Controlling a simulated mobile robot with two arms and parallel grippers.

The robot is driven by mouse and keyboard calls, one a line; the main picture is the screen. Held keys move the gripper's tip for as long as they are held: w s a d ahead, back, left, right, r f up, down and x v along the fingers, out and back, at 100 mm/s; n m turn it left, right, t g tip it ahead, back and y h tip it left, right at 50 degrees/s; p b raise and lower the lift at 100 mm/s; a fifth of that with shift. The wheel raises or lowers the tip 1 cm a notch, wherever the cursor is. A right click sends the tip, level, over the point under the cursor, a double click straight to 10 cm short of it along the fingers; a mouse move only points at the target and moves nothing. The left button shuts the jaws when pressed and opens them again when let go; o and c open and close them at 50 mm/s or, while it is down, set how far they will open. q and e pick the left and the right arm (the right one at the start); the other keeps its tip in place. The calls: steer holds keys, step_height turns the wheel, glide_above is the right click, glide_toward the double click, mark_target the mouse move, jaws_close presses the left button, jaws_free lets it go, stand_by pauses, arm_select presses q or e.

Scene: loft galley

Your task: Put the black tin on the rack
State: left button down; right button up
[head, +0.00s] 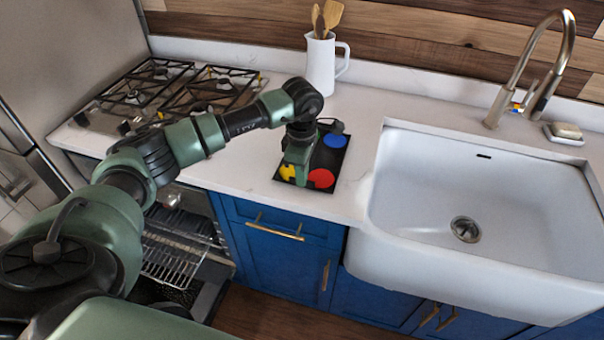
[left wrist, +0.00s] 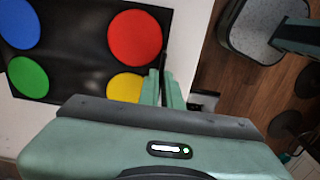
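The black tin (head: 326,158) lies flat on the pale counter as a thin black rectangle with blue, red, yellow and green discs on it. It also fills the upper left of the left wrist view (left wrist: 90,72). My left gripper (head: 301,183) points down at its near edge, between the red and yellow discs. In the left wrist view its two fingers (left wrist: 162,90) are close together, one on each side of that edge, with the tin's rim between them. The wire rack (head: 168,262) sticks out of the open oven below the counter. My right gripper is not in view.
A gas hob (head: 165,92) lies to the left and a white sink (head: 480,195) to the right. A white jug (head: 320,68) with wooden utensils stands behind the tin. My arm passes above the oven. Counter is bare between hob and tin.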

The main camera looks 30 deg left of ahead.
arm_select(q)
steer(key=c, duration=1.6)
jaws_free()
steer(key=shift+f, duration=0.1)
